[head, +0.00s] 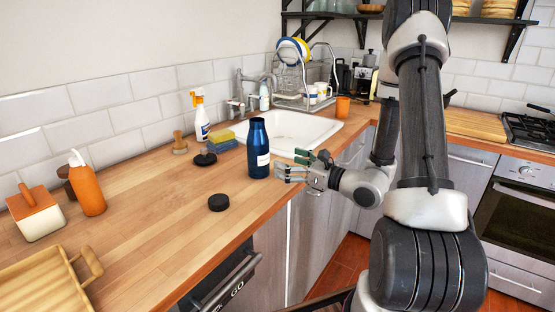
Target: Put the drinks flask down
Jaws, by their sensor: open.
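The drinks flask is a dark blue bottle (258,150) with a white label. It stands upright on the wooden counter, just left of the sink. My gripper (284,170) is right beside the flask on its right side, with its fingers pointing left toward it. The fingers are open and hold nothing. From this view I cannot tell whether a fingertip still touches the flask. My arm comes in from the right and hides part of the counter front behind it.
A black round lid (218,202) lies on the counter in front of the flask. Sponges (221,141) and a spray bottle (201,117) stand behind it. The sink (290,133) is to the right. An orange bottle (87,187) and a wooden tray (40,271) are at left.

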